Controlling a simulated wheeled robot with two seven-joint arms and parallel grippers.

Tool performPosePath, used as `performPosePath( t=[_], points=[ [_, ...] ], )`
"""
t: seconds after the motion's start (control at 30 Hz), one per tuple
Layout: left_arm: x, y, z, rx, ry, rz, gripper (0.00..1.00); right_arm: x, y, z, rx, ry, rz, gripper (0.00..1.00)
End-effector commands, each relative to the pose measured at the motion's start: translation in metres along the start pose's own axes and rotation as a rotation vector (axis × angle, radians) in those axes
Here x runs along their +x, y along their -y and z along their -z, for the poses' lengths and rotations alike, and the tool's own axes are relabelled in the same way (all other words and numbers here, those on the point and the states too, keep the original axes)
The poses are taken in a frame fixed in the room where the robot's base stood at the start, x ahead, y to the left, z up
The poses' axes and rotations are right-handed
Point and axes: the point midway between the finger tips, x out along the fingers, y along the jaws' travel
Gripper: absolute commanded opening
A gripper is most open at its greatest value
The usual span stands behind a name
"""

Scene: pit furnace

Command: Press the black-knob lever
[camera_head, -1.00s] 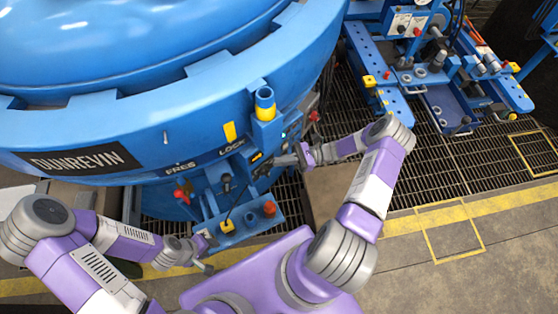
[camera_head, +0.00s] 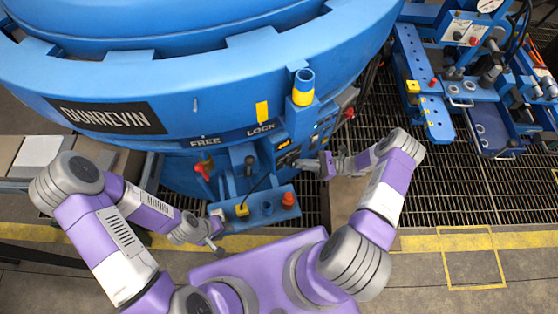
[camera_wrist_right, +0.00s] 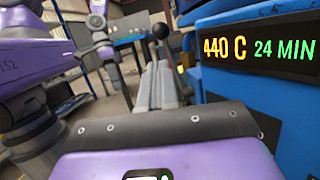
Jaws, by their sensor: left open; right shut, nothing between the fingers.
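The black-knob lever (camera_head: 249,161) stands upright on the blue furnace front, below the LOCK label. Its round black knob also shows in the right wrist view (camera_wrist_right: 161,31), just beyond my fingertips. My right gripper (camera_head: 299,163) is shut and empty, to the right of the lever and apart from it in the head view. Its grey fingers (camera_wrist_right: 160,85) are together in the wrist view. My left gripper (camera_head: 217,247) is open and low, by the front-left edge of the small blue shelf.
A red-knob lever (camera_head: 203,171) stands left of the black one. The blue shelf (camera_head: 268,206) carries a yellow button (camera_head: 241,210) and a red button (camera_head: 288,199). A lit display (camera_wrist_right: 258,47) reads 440 C, 24 MIN. Blue machinery (camera_head: 470,100) stands right over grating.

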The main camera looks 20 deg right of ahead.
Motion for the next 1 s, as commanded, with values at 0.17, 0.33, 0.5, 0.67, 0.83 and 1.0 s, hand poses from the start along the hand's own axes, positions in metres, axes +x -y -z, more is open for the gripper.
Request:
performPosePath(
  t=[0.17, 0.33, 0.5, 0.67, 0.83, 1.0],
  points=[
    [-0.003, -0.001, 0.0, 0.0, 0.0, 0.0, 0.43, 0.028, -0.001, -0.001, 0.002, 0.003, -0.005, 0.0],
    [-0.004, -0.002, 0.0, 0.0, 0.0, 0.0, 0.43, 0.065, -0.001, -0.001, 0.002, 0.003, -0.005, 0.0],
    [-0.005, -0.002, 0.0, 0.0, 0.0, 0.0, 0.43, 0.099, -0.001, -0.001, 0.002, 0.001, -0.004, 0.0],
    [-0.004, -0.001, 0.0, 0.0, 0.0, 0.0, 0.43, 0.122, -0.001, 0.0, 0.001, 0.0, -0.004, 0.0],
    [-0.004, -0.001, 0.0, 0.0, 0.0, 0.0, 0.43, 0.133, -0.001, 0.0, 0.0, -0.001, -0.002, 0.0],
    [-0.004, -0.001, 0.0, 0.0, 0.0, 0.0, 0.43, 0.135, 0.0, 0.0, 0.0, -0.001, -0.001, 0.0]
  ],
)
